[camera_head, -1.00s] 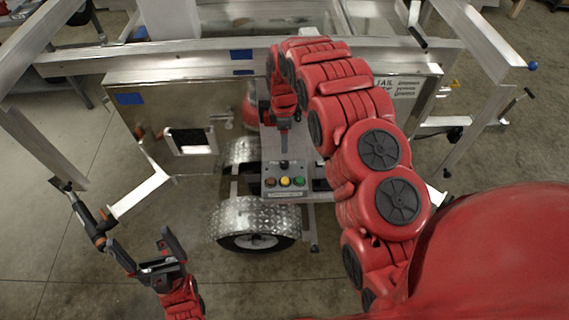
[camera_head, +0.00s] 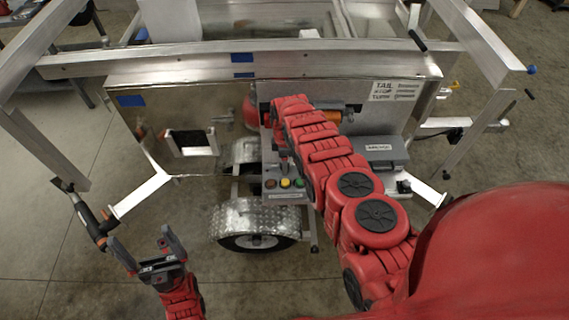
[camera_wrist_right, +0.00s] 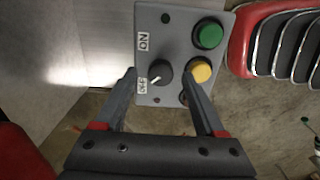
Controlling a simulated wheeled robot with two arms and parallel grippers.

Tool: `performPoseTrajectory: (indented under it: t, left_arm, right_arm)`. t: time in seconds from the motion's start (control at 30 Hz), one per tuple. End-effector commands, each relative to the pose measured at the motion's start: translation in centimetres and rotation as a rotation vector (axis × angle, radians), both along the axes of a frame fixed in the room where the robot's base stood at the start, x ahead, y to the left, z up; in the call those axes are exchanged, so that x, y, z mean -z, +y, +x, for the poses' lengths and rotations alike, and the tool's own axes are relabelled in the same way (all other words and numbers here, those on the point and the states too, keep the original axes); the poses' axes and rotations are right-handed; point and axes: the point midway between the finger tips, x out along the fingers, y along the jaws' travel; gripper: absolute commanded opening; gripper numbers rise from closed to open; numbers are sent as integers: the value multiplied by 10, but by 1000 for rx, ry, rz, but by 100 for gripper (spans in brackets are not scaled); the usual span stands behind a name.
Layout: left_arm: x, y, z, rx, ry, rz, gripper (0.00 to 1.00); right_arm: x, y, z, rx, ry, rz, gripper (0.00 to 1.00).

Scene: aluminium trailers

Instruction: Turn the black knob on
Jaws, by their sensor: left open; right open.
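A grey control panel (camera_wrist_right: 183,20) fills the middle of the right wrist view. On it is the round black knob (camera_wrist_right: 161,71), its white mark pointing to the lower left, towards the OFF label (camera_wrist_right: 142,86); the ON label (camera_wrist_right: 143,42) is above. My right gripper (camera_wrist_right: 159,80) is open, its fingers on either side of the knob in this view; contact cannot be told. In the head view the panel (camera_head: 285,196) sits above the trailer wheel, and my right gripper (camera_head: 283,162) hides the knob. My left gripper (camera_head: 142,237) is open and empty at the lower left.
A green button (camera_wrist_right: 208,35) and a yellow button (camera_wrist_right: 198,71) sit beside the knob; another button is partly hidden by a finger. The aluminium trailer frame (camera_head: 190,65) spans the back. A grey box (camera_head: 379,148) stands right of my right arm.

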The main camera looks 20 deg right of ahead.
Motion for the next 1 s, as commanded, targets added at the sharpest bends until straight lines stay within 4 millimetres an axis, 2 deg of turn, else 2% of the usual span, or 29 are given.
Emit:
performPoseTrajectory:
  t: [0.1,0.43,0.47,0.83,1.0]
  left_arm:
    - [3,0,0,0,0,0,97]
    - [3,0,0,0,0,0,97]
    - [3,0,0,0,0,0,97]
    - [3,0,0,0,0,0,97]
    - [3,0,0,0,0,0,97]
  right_arm:
    - [5,0,-1,0,2,1,72]
    - [6,0,-1,0,2,1,72]
    - [6,0,-1,0,2,1,68]
    - [6,0,-1,0,2,0,1]
    - [6,0,-1,1,1,-1,0]
